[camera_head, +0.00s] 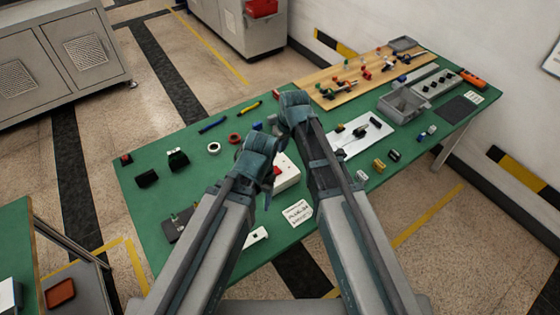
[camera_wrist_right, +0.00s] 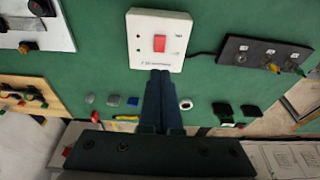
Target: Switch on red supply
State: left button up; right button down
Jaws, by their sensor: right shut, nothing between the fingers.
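The supply is a white box (camera_head: 287,176) with a red switch (camera_head: 277,171), partly hidden behind my arms in the head view. In the right wrist view the white box (camera_wrist_right: 143,53) shows its red rocker switch (camera_wrist_right: 159,43) facing the camera. My right gripper (camera_wrist_right: 160,73) is shut and empty. Its fingertips appear at the box's lower edge in that picture, below the red switch; I cannot tell if they touch. My left gripper (camera_head: 267,203) is beside the box on its left in the head view, and its jaws are too small to read.
A black socket strip (camera_wrist_right: 263,55) lies beside the box, joined by a cable. The green table (camera_head: 140,205) also bears a white plate (camera_head: 365,143), a grey bin (camera_head: 403,103), a wooden board (camera_head: 330,97) and small loose parts. A white ring (camera_head: 214,148) lies left of my arms.

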aim_at(278, 172)
pick_arm(q)
notch_tip(278, 172, down, 13)
jog(key=b, duration=1.2)
jog(key=shift+r+b, duration=0.1)
jog(key=shift+b, duration=0.25)
pick_arm(e)
jog(key=x, duration=0.8)
jog(key=s+x, duration=0.1)
jog(key=x, duration=0.4)
jog(key=shift+d+f, duration=0.1)
jog(key=shift+d, duration=0.25)
pick_arm(q)
jog(key=shift+f+b, duration=0.4)
pick_arm(e)
jog(key=shift+f, duration=0.4)
jog(key=shift+s+f, duration=0.1)
pick_arm(q)
jog(key=shift+f+b, duration=0.4)
pick_arm(e)
jog(key=shift+s+d+f, duration=0.1)
jog(key=shift+f, duration=0.2)
pick_arm(q)
jog(key=shift+r, duration=0.1)
pick_arm(e)
jog(key=shift+r, duration=0.1)
pick_arm(q)
jog(key=shift+r, duration=0.1)
pick_arm(e)
jog(key=shift+r, duration=0.1)
